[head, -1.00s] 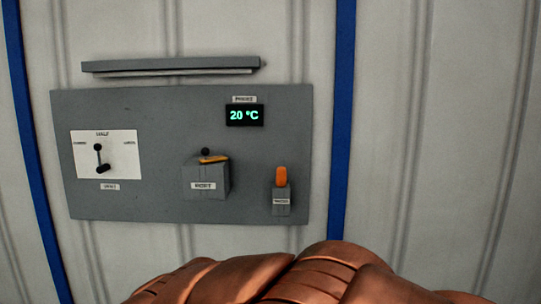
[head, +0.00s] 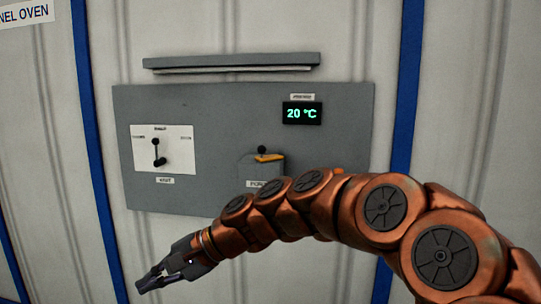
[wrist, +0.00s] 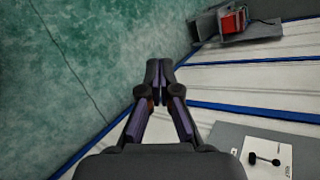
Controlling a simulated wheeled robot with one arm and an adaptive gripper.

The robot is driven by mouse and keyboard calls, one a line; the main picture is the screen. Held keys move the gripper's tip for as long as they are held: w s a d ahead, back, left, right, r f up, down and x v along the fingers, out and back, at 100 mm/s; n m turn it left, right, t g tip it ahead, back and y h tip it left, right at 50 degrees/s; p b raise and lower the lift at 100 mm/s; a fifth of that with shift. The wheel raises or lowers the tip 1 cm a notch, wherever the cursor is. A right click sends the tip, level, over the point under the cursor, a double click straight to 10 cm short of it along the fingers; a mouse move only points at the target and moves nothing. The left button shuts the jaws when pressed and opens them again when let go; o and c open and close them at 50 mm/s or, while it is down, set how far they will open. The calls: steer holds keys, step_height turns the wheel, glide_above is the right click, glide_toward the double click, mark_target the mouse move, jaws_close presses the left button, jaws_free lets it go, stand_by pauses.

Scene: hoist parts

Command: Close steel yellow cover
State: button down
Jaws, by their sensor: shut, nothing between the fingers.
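The yellow cover (head: 269,157) shows as a small yellow-orange strip at the top of a grey box (head: 258,167) on the wall panel. A black knob (head: 262,149) sits just above it. I cannot tell clearly how far the cover stands open. My gripper (head: 148,284) is shut and empty, below and left of the box, under the panel's lower edge. In the wrist view my gripper (wrist: 159,68) has its fingertips together with nothing between them. The cover is not in the wrist view.
The grey panel (head: 210,112) bears a black lever on a white plate (head: 178,160) and a 20 °C display (head: 302,113). A ledge (head: 230,62) juts out above. My arm mostly covers the orange switch. In the wrist view, a grey fixture with a red part (wrist: 234,22) stands over green floor.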

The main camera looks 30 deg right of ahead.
steer(key=w+d+r+m+t+y, duration=0.2)
steer(key=w+d+r+m+t, duration=0.2)
steer(key=w+d+r+m, duration=0.45)
steer(key=m+t+h, duration=1)
steer(key=m+t, duration=0.1)
steer(key=m, duration=0.5)
glide_toward(264, 152)
steer(key=p+x, duration=0.3)
steer(key=x, duration=0.1)
steer(key=shift+w+d, duration=0.1)
steer(key=shift+w, duration=0.2)
steer(key=shift+w+r+p, duration=0.3)
steer(key=shift+w+p, duration=0.2)
steer(key=shift+w, duration=0.75)
steer(key=shift+w+a+b, duration=0.1)
steer(key=shift+a+b, duration=0.2)
steer(key=shift+b, duration=0.05)
